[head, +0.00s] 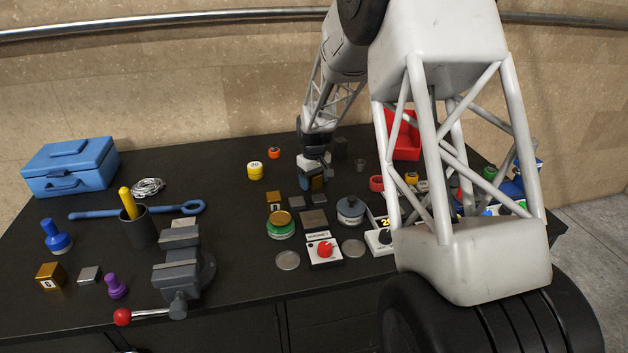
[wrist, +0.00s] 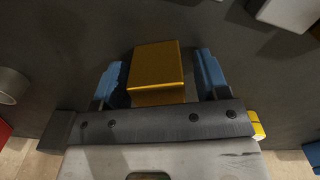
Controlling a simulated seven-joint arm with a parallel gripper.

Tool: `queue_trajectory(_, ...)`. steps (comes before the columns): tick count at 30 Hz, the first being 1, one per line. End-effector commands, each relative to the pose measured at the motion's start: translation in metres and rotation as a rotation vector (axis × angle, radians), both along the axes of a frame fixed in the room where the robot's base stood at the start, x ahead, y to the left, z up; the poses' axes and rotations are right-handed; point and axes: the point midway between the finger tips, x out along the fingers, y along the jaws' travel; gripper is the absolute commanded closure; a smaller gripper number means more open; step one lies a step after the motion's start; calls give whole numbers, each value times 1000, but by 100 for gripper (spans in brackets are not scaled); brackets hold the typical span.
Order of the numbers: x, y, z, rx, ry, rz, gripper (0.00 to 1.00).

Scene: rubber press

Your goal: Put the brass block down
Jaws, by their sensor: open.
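A brass block (wrist: 158,65) lies between the two blue fingers of my gripper (wrist: 160,82) in the wrist view. The fingers are open, with a gap on each side of the block.
A vise (head: 178,270) and a blue toolbox (head: 70,166) are further left.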

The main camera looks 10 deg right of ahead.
Motion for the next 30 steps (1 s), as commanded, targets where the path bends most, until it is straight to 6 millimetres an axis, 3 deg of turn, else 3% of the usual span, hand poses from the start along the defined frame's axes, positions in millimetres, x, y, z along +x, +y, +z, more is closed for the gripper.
queue_trajectory(11, 0, 0, 26, 0, -2, 0, 32)
queue_trajectory(24, 0, 0, 94, 0, -2, 0, 32)
queue_trajectory(30, 0, 0, 114, 0, -1, 0, 32)
